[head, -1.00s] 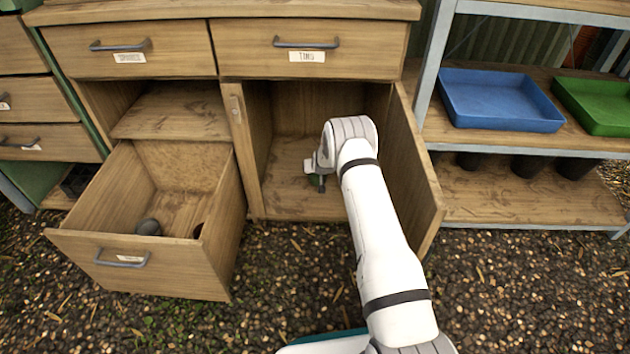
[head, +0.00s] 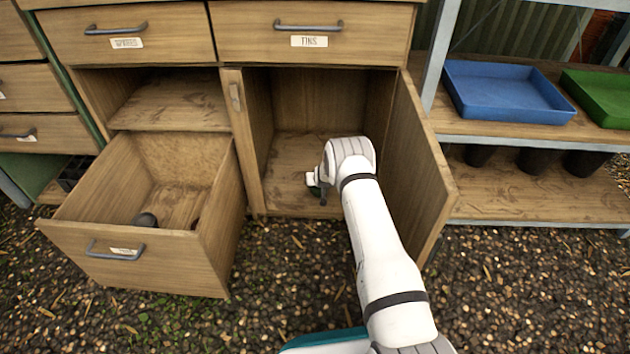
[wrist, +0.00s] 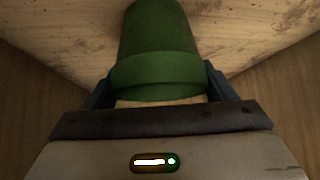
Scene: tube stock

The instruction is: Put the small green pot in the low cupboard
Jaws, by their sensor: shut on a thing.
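The small green pot (wrist: 155,45) is between the two fingers of my gripper (wrist: 157,90) in the wrist view, its rim nearest the palm. My gripper is shut on it. In the head view my gripper (head: 318,188) is at the front part of the low cupboard (head: 285,165), just inside the opening, and only a bit of green shows there. The cupboard's door (head: 418,175) stands open to the right. Wooden boards of the cupboard fill the wrist view beyond the pot. I cannot tell whether the pot touches the cupboard floor.
A drawer (head: 140,262) left of the cupboard is pulled out, with a dark round thing (head: 146,220) in it. The open door stands close to the right of my arm. A shelf at the right holds a blue tray (head: 505,92) and a green tray (head: 600,95).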

